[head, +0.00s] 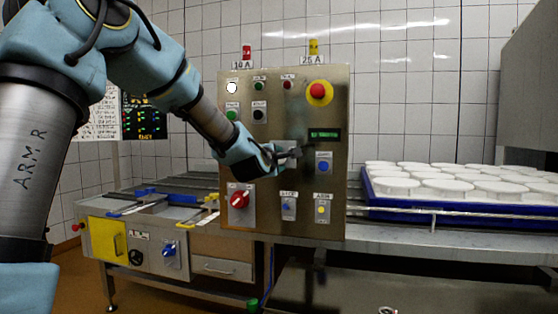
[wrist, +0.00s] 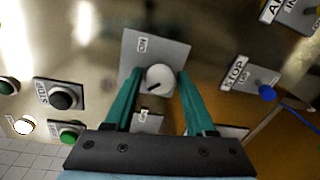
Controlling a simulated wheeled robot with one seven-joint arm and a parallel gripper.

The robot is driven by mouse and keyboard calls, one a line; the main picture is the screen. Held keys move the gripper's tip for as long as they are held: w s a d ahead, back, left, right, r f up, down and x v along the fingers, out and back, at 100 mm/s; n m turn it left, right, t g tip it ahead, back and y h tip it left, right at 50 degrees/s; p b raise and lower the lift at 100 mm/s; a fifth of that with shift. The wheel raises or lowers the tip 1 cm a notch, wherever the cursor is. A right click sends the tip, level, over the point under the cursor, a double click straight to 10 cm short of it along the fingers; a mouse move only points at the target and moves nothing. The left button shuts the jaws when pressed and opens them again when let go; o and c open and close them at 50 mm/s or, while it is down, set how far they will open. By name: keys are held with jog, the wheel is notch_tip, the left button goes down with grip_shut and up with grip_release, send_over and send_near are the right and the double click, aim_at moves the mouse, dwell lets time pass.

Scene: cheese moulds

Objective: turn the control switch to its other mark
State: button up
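The control switch (wrist: 160,77) is a round pale knob with a dark pointer line, on a grey plate (wrist: 178,52) with one small label above it and another below. The labels are too small to read surely. My gripper (wrist: 159,74) has its teal fingers on both sides of the knob, with a narrow gap seeming to show at each side. It looks open and holds nothing. In the head view my gripper (head: 296,151) is at the middle of the steel control panel (head: 285,108) and hides the knob.
Close by are a red rotary switch (head: 238,199), blue buttons (head: 323,167) and (head: 288,207), and a red emergency button (head: 317,92) on yellow. A green display (head: 325,134) sits above right. A blue tray (head: 440,206) of white moulds stands right, a conveyor (head: 160,190) left.

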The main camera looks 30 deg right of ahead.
jog(key=shift+o, duration=1.1)
jog(key=b+v, duration=0.1)
jog(key=v, duration=0.9)
jog(key=shift+s+a, duration=0.3)
jog(key=shift+r, duration=0.1)
